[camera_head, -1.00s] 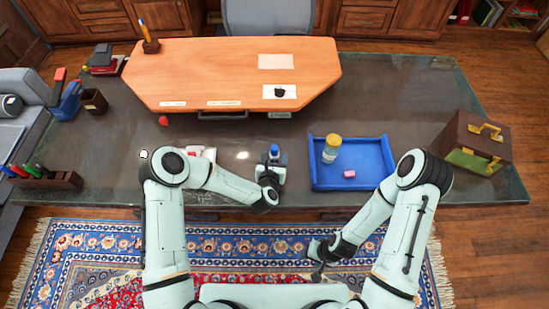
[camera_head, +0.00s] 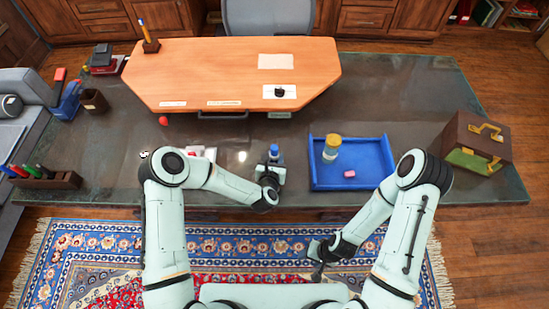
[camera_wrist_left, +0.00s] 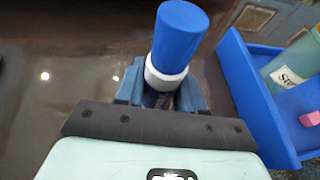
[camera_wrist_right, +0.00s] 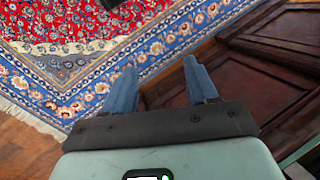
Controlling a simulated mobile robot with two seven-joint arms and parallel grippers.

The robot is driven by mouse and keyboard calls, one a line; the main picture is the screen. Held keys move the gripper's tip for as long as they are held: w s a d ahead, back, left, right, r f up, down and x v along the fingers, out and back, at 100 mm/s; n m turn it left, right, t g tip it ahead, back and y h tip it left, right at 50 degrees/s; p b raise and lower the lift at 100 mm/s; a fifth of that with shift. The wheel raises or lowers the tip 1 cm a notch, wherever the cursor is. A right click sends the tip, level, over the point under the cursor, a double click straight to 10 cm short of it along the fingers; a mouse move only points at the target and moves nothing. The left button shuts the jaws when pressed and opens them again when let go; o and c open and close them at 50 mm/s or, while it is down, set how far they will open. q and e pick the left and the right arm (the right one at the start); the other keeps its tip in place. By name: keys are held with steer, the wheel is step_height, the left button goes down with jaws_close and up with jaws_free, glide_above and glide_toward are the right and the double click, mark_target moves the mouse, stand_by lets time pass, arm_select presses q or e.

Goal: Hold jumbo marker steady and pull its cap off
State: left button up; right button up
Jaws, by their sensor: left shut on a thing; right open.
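The jumbo marker (camera_wrist_left: 165,72) has a blue cap (camera_wrist_left: 180,35) on top and a white band below it. It stands roughly upright in the left wrist view, and its lower part is hidden between the fingers. My left gripper (camera_wrist_left: 160,95) is shut on the marker below the cap. In the head view the blue cap (camera_head: 274,151) shows above my left gripper (camera_head: 271,172), at the table's front edge, left of the blue tray. My right gripper (camera_head: 318,251) is low in front of the table, over the rug. It is open and empty in the right wrist view (camera_wrist_right: 160,88).
The blue tray (camera_head: 375,180) holds a yellow-lidded jar (camera_head: 331,147) and a pink block (camera_head: 349,174). A brown box (camera_head: 470,140) stands at the table's right end. A pen rack (camera_head: 45,180) is at the far left. The dark table (camera_head: 430,95) is mostly clear behind the tray.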

step_height(320, 180, up, 33)
steer(key=m+h, duration=0.4)
steer(key=m, duration=0.1)
glide_above(274, 147)
step_height(274, 147, down, 12)
steer(key=shift+f, duration=0.1)
steer(key=shift+c, duration=0.3)
